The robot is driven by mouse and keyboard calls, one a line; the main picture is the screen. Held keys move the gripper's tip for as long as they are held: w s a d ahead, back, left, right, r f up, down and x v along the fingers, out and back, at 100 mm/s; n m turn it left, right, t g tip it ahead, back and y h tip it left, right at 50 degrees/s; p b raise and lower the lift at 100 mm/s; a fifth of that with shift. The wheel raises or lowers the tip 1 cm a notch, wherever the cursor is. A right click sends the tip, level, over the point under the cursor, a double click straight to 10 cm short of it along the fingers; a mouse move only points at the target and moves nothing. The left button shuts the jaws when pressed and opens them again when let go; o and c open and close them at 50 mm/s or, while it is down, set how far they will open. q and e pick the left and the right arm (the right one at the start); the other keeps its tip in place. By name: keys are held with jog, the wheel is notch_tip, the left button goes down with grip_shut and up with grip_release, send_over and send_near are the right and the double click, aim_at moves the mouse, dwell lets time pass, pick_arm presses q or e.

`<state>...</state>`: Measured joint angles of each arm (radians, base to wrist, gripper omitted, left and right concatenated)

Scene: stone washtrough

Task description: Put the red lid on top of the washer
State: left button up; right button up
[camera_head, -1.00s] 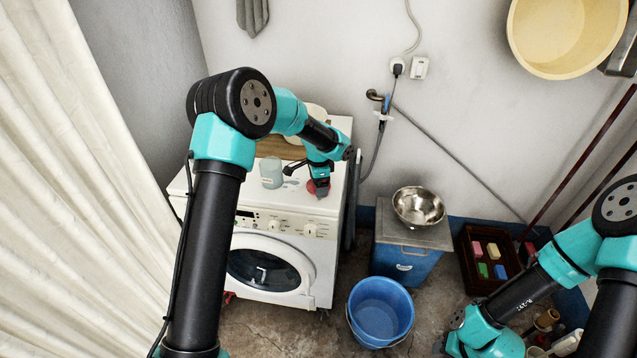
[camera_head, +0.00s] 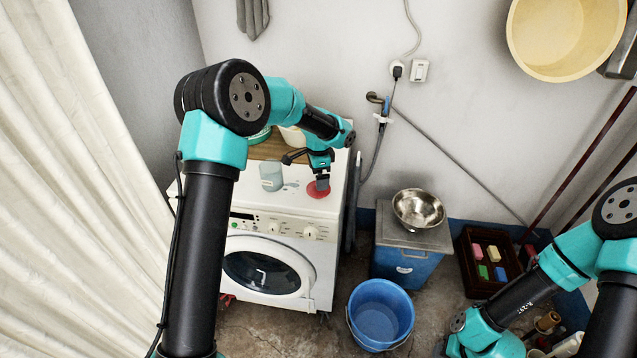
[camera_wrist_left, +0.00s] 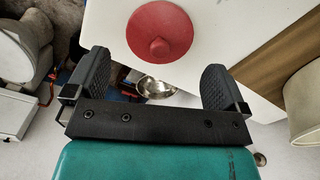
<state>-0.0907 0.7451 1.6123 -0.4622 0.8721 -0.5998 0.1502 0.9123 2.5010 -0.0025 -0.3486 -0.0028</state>
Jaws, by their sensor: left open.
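The red lid (camera_head: 318,190) lies flat on the white top of the washer (camera_head: 275,250), near its right edge. It also shows in the left wrist view as a red disc with a knob (camera_wrist_left: 160,32). My left gripper (camera_head: 322,183) is open and empty, just above the lid. In the left wrist view its two fingers (camera_wrist_left: 158,85) stand wide apart, and the lid lies beyond them, clear of both. My right arm shows at the lower right of the head view, but its gripper is out of view.
A clear cup (camera_head: 271,177) stands on the washer left of the lid, with a wooden board (camera_head: 270,149) behind. A steel bowl (camera_head: 418,208) sits on a blue box (camera_head: 405,262). A blue bucket (camera_head: 380,314) and a dark crate (camera_head: 465,262) stand on the floor.

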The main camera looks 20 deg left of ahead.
pick_arm(q)
notch_tip(320, 180, up, 7)
dwell(0.3)
dwell(0.5)
